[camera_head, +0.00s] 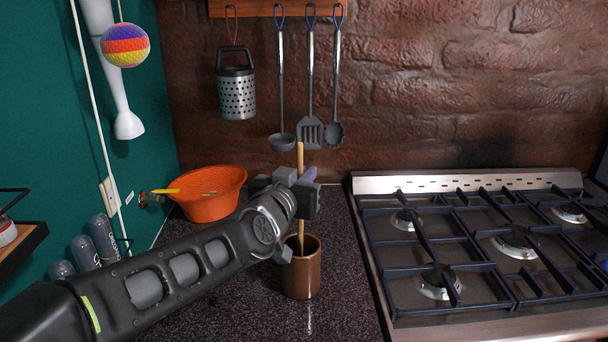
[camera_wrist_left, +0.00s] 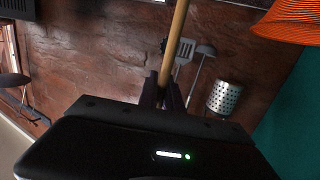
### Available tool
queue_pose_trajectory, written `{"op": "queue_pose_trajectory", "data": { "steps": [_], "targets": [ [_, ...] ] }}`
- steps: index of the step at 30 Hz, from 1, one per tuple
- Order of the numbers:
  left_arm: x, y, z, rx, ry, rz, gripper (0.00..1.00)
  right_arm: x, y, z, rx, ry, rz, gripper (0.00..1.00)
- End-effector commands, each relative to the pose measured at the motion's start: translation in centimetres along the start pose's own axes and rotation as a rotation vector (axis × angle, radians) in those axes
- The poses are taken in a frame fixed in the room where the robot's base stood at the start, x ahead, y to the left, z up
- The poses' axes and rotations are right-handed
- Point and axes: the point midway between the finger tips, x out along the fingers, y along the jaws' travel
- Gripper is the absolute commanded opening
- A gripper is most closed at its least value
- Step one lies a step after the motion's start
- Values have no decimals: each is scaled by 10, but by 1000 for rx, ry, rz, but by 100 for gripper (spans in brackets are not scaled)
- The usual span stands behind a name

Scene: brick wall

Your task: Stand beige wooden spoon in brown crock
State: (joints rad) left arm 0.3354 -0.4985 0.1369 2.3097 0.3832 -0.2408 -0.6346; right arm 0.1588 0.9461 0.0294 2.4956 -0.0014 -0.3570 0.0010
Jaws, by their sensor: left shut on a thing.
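The beige wooden spoon (camera_head: 300,158) stands roughly upright, its handle showing above my left gripper (camera_head: 292,190) and its lower part reaching down into the mouth of the brown crock (camera_head: 302,274). My left gripper is shut on the spoon, just above the crock. In the left wrist view the spoon (camera_wrist_left: 177,38) rises from between the dark fingers (camera_wrist_left: 162,92). The crock stands upright on the dark counter. The spoon's lower end is hidden inside the crock, so I cannot tell if it touches the bottom. My right gripper is not in view.
An orange bowl (camera_head: 208,196) sits behind my left arm. A gas stove (camera_head: 480,240) is on the right. A grater (camera_head: 237,92) and several utensils hang on the brick wall. The speckled counter (camera_head: 345,300) is clear right of the crock.

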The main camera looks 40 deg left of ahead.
Motion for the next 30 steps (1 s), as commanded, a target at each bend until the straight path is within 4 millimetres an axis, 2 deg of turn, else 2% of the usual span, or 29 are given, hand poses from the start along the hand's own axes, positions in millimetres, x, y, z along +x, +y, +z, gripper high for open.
{"op": "queue_pose_trajectory", "data": {
  "steps": [1, 7, 21, 22, 30],
  "targets": [
    [1, 0, 8, 0, 0, 0, 0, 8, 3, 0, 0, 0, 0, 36],
    [2, 0, 19, -1, 0, -1, 0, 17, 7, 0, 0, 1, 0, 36],
    [3, 0, 22, -1, 0, -1, 0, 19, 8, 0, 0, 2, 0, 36],
    [3, 0, 22, -1, 0, 0, 11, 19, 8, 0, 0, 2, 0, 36],
    [3, 0, 22, -1, 0, 0, 33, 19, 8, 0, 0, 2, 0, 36]
  ]
}}
